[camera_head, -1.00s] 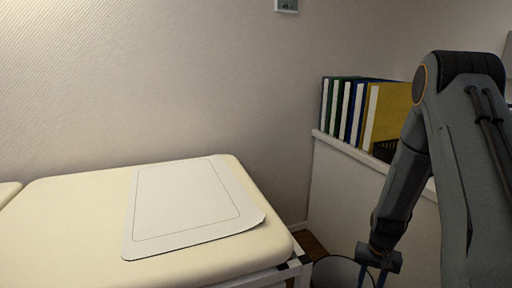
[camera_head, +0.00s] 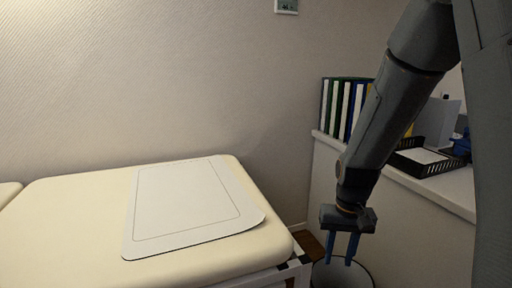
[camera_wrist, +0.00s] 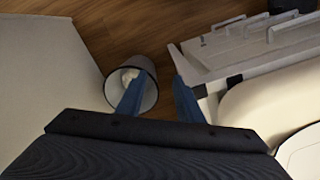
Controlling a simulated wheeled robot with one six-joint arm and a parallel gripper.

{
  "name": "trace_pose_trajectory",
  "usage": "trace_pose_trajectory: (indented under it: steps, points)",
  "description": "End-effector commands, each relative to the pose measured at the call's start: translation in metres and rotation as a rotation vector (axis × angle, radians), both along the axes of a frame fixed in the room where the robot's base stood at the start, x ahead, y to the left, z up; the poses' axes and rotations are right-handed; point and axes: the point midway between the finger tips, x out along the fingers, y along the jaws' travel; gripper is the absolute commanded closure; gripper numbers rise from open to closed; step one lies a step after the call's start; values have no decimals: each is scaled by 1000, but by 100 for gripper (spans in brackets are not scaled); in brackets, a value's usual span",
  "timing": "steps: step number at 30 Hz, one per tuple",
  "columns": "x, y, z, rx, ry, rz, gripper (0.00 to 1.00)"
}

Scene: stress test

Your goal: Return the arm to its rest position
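My gripper (camera_head: 339,262) hangs at the lower right in the head view, pointing down, with two blue fingers apart and nothing between them. The wrist view also shows my gripper (camera_wrist: 157,78) open and empty. In the head view its fingers overlap a grey waste bin (camera_head: 342,277) behind or below them; I cannot tell the height between them. In the wrist view the bin (camera_wrist: 149,95) stands on the wooden floor with something whitish inside. My arm rises from the gripper to the upper right.
A cream padded couch (camera_head: 70,215) with a white sheet (camera_head: 185,205) stands left of the gripper. To the right, a half-wall ledge (camera_head: 400,180) carries several binders (camera_head: 345,108) and a black tray (camera_head: 425,163). My arm passes in front of this ledge.

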Motion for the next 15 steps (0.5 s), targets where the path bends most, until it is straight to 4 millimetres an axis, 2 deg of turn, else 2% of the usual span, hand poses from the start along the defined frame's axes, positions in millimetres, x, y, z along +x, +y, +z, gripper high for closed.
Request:
trace_pose_trajectory:
  steps: [1,6,9,15]
  points:
    - [-10,15,18,2,-8,33,67]
    - [-54,53,61,12,-10,129,67]
    - [-82,71,81,18,-10,185,67]
    - [-124,92,103,26,-8,261,67]
